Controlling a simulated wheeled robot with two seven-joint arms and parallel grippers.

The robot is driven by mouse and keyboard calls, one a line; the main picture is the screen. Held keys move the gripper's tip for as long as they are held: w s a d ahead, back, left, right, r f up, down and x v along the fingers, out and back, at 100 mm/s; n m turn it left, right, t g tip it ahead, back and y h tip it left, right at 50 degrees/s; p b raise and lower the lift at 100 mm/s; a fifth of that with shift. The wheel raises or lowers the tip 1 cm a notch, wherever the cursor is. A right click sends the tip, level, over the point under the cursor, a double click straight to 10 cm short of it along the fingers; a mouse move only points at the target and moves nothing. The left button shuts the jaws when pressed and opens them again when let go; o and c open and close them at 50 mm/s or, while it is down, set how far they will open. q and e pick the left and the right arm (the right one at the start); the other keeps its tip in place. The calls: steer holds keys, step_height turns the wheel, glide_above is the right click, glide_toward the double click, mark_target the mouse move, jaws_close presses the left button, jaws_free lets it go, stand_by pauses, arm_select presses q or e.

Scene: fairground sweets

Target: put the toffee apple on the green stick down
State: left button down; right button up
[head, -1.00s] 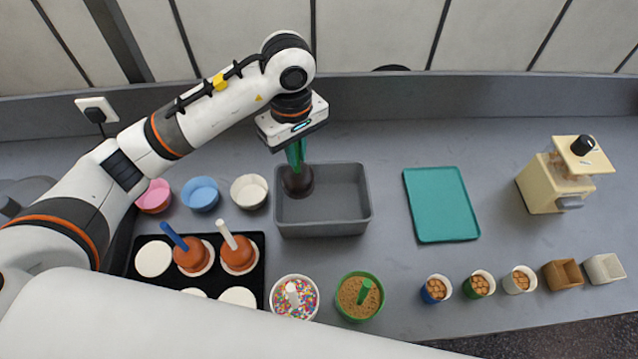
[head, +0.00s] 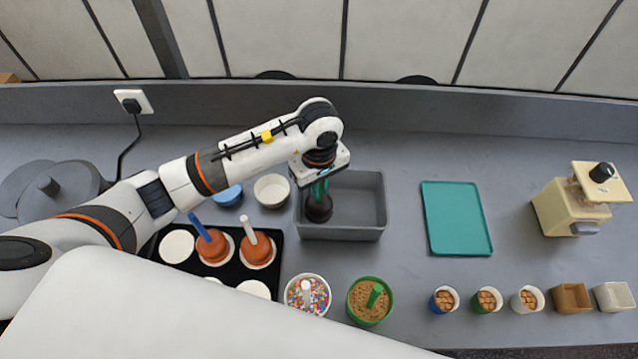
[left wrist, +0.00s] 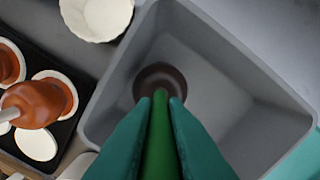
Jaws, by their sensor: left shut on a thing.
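My left gripper (head: 320,188) is shut on the green stick (left wrist: 160,140) of a dark brown toffee apple (head: 318,209), which shows below the fingers. The gripper points down over the left part of the grey bin (head: 368,232). In the left wrist view the dark apple (left wrist: 160,80) sits within the bin's walls (left wrist: 235,50), near its left wall. I cannot tell whether it touches the bin floor. The stick's upper end is hidden between the teal fingers. My right gripper is not in view.
A black tray (head: 285,262) holds toffee apples on a blue stick (head: 212,247) and a white stick (head: 256,250), with white discs. Sprinkle (head: 318,300) and crumb (head: 365,312) tubs stand in front. A teal tray (head: 457,218) lies right of the bin, with clear counter around it.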

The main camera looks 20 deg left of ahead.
arm_select(q)
steer(key=c, duration=1.5)
jaws_free()
steer(key=shift+f, duration=0.1)
steer(key=shift+o, duration=0.2)
steer(key=shift+r, duration=0.3)
step_height(320, 180, up, 11)
steer(key=b, duration=0.3)
steer(key=shift+w+f, duration=0.1)
steer(key=shift+f, duration=0.1)
steer(key=shift+r, duration=0.55)
